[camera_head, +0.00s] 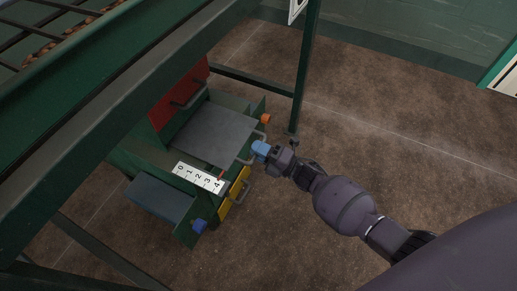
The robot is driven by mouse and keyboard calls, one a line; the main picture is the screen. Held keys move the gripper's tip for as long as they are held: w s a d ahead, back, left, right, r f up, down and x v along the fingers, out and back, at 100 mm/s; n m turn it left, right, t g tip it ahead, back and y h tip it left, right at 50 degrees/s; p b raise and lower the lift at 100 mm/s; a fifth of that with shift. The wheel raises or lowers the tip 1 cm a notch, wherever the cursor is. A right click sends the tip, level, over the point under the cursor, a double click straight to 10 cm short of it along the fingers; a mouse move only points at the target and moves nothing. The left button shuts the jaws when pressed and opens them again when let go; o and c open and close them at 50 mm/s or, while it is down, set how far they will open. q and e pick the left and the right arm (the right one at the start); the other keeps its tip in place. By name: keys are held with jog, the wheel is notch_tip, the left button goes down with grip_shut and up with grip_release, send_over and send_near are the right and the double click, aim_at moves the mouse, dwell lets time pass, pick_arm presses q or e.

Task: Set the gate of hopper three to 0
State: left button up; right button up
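A flat grey gate plate (215,133) lies in a green frame under the hopper structure, pulled out towards the right. A white scale (199,178) marked 0 to 4 runs beside it, with 0 at the left end. A thin red pointer (221,174) stands by the scale near its high end, around 3 to 4. A grey loop handle (246,160) is at the plate's right end. My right gripper (259,151), with a blue tip, is at this handle. Whether its fingers are closed around the handle is too small to tell. My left gripper is not in view. No hopper number is legible.
A red panel with a handle (182,88) stands behind the plate. A yellow part with a handle (236,188) and a blue block (199,226) sit at the frame's front. A green post (305,65) rises behind my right gripper. Brown floor is clear on the right.

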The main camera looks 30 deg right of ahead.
aim_at(235, 142)
grip_shut()
jog(key=w+a+b, duration=0.1)
jog(key=w+a, duration=0.1)
jog(key=w+a+b, duration=0.1)
jog(key=w+a, duration=0.1)
jog(key=w, duration=0.1)
jog(key=shift+w+a+f, duration=0.2)
jog(key=shift+w, duration=0.05)
jog(key=shift+w+a+r, duration=0.2)
jog(key=shift+w+a, duration=0.15)
jog(key=shift+w, duration=0.2)
jog(key=shift+o, duration=2.2)
grip_release()
